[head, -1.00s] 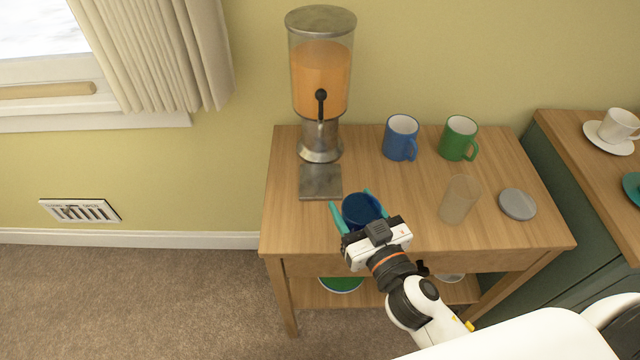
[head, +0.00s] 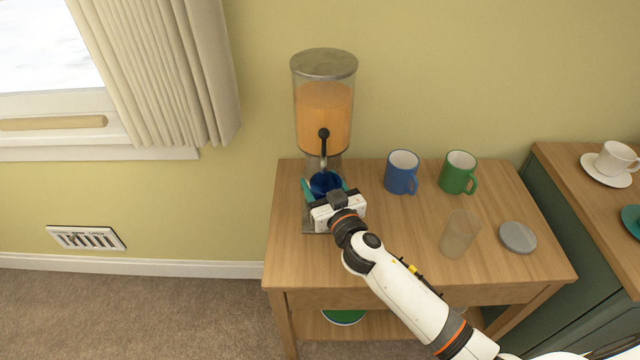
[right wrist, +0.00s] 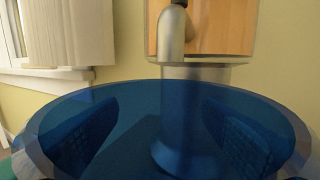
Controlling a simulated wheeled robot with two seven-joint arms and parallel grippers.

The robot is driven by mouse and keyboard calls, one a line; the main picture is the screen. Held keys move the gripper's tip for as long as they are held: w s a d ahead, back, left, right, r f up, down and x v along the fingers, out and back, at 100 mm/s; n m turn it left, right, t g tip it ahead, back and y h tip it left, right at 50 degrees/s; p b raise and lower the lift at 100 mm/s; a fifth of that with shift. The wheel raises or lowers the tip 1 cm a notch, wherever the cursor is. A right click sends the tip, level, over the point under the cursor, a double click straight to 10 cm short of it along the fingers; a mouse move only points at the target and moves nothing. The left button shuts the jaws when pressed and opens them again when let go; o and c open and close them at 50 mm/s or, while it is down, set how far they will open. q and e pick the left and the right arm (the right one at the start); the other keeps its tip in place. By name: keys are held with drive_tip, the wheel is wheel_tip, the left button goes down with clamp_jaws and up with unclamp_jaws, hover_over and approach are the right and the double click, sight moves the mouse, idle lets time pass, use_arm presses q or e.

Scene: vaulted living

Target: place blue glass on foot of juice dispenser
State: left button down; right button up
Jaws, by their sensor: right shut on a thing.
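The juice dispenser (head: 323,112) stands at the back left of the wooden table, with orange juice in its clear tank and a black tap handle. Its metal foot (head: 309,226) is mostly hidden by my right gripper. My right gripper (head: 325,187) is shut on the blue glass (head: 322,181), at the foot and below the spout. In the right wrist view the blue glass (right wrist: 165,95) fills the lower part, with the finger pads seen through its sides and the dispenser's metal spout (right wrist: 173,35) just beyond. I cannot tell whether the glass touches the foot. My left gripper is not in view.
On the table (head: 400,262), a blue mug (head: 401,174) and a green mug (head: 458,174) stand right of the dispenser.

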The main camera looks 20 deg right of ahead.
drive_tip(key=shift+w+a+f+b, duration=0.1)
drive_tip(key=shift+w+f+b, duration=0.2)
drive_tip(key=shift+w+f, duration=0.5)
drive_tip(key=shift+s, duration=0.15)
drive_tip(key=o, duration=0.7)
drive_tip(key=shift+f, duration=0.15)
drive_tip(key=o, duration=0.4)
drive_tip(key=shift+r, duration=0.25)
drive_tip(key=s, duration=0.3)
drive_tip(key=s+d+b, duration=0.1)
drive_tip(key=s, duration=0.7)
drive_tip(key=shift+d+f, duration=0.15)
drive_tip(key=shift+s+d, duration=0.1)
drive_tip(key=shift+s, duration=0.4)
